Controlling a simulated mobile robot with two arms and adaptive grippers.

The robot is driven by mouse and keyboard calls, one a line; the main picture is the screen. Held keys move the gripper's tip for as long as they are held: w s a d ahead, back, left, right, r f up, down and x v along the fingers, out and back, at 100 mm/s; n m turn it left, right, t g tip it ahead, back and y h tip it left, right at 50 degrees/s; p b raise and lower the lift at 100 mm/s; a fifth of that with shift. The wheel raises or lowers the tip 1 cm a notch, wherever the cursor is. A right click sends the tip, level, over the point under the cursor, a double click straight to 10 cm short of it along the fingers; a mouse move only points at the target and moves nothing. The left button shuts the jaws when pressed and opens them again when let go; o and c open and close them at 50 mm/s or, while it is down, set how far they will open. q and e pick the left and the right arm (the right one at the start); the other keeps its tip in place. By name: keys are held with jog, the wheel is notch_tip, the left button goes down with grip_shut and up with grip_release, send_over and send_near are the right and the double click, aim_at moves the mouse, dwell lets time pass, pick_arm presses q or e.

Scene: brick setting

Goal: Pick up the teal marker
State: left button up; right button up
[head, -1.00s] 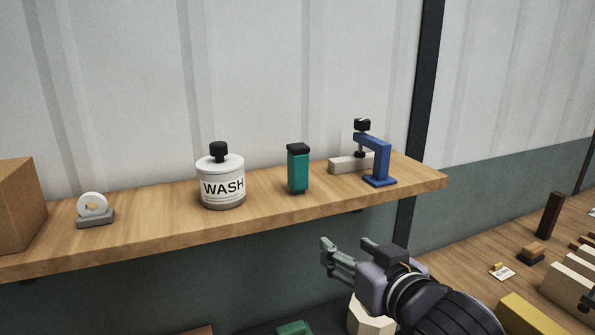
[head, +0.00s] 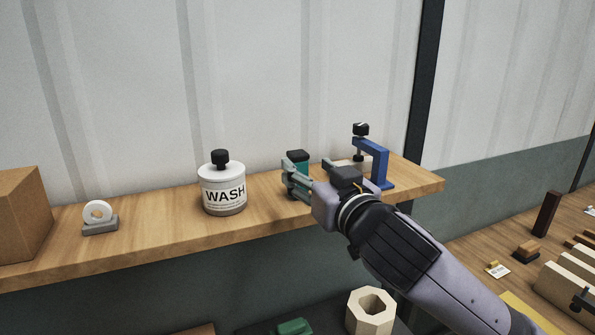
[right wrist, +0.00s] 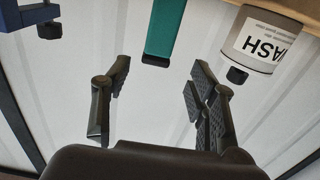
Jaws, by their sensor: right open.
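The teal marker (head: 301,169) stands upright on the wooden shelf (head: 150,232), its dark cap on top. My right gripper (head: 307,165) is open in front of it, and one finger hides part of its body in the head view. In the right wrist view the marker (right wrist: 166,28) shows inverted at the top, lined up with the gap between the spread fingers (right wrist: 160,66). It appears just beyond the fingertips, with nothing held. My left gripper is not in view.
A white WASH bottle (head: 222,188) stands left of the marker. A blue clamp (head: 375,163) stands close on the right, near the shelf's end. A tape roll on a grey stand (head: 99,217) and a cardboard box (head: 18,215) are farther left. The wall is behind.

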aim_at(302, 161)
jog(key=shift+x, duration=0.85)
jog(key=p+x, duration=0.1)
jog(key=x, duration=0.1)
jog(key=p+x, duration=0.2)
jog(key=x, duration=0.1)
jog(key=shift+d, duration=0.25)
jog(key=shift+w+a+f, duration=0.15)
jog(key=shift+w, duration=0.15)
jog(key=shift+s, duration=0.1)
jog(key=shift+c, duration=0.3)
jog(key=c, duration=1.2)
